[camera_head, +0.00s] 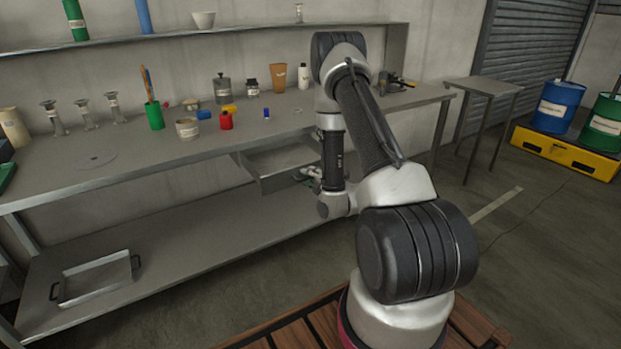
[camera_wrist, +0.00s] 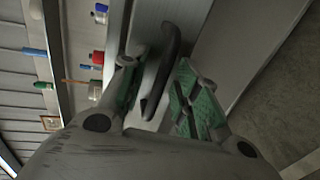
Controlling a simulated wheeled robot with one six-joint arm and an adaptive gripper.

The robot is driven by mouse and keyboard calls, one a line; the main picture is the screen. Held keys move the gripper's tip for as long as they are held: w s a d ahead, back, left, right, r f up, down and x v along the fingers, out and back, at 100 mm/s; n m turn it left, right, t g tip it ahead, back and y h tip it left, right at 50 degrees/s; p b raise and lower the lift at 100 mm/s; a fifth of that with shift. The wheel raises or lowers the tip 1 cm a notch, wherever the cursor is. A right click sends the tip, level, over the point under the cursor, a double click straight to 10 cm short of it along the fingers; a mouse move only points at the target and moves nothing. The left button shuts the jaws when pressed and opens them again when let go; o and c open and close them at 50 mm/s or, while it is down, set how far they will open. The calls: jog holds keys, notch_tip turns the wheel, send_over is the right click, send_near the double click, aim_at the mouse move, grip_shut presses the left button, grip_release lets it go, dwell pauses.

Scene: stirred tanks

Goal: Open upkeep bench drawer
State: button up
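The grey bench drawer (camera_head: 275,165) under the bench top stands partly out, and its inside shows in the head view. My gripper (camera_head: 308,174) is at the drawer's front, partly hidden by my arm. In the wrist view the dark bar handle (camera_wrist: 168,62) lies between the two fingers of my gripper (camera_wrist: 162,88). The fingers, with green pads, are spread apart.
The bench top (camera_head: 130,160) holds bottles, cups and a green pen holder (camera_head: 154,116). A tray (camera_head: 95,278) lies on the lower shelf. A small side table (camera_head: 484,86) and drums on a yellow pallet (camera_head: 566,152) stand at the right.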

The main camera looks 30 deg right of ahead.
jog(key=shift+s, duration=0.1)
jog(key=v, duration=0.7)
jog(key=shift+s, duration=0.15)
dwell(0.4)
